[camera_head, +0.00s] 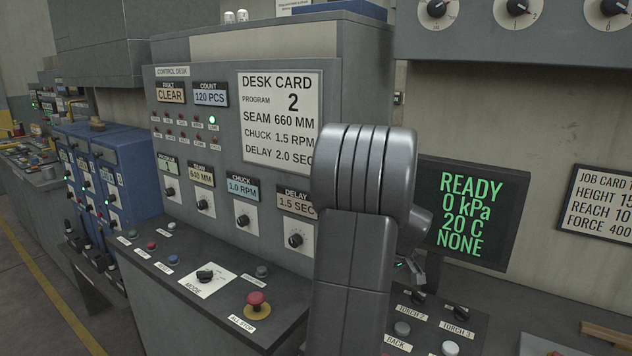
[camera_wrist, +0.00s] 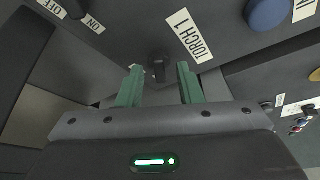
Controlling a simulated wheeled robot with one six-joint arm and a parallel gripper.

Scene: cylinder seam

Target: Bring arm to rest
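My arm (camera_head: 362,190) stands raised in the middle of the camera_head view and hides part of the desk. My gripper (camera_head: 414,271) shows only partly behind it, low over the panel with the torch switches. In the camera_wrist view my gripper (camera_wrist: 160,72) has its two green fingers apart. A dark knob (camera_wrist: 158,66) beside the TORCH 1 label (camera_wrist: 188,35) appears in the gap between the fingertips. I see no finger touching it, but the distance to it is hard to tell. I see nothing held.
The control desk (camera_head: 215,235) with its DESK CARD (camera_head: 281,118) stands left of my arm, with a red ALL STOP button (camera_head: 256,300) at its front. A READY screen (camera_head: 465,215) is close on the right. A blue cabinet (camera_head: 105,175) stands farther left; floor (camera_head: 35,290) shows lower left.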

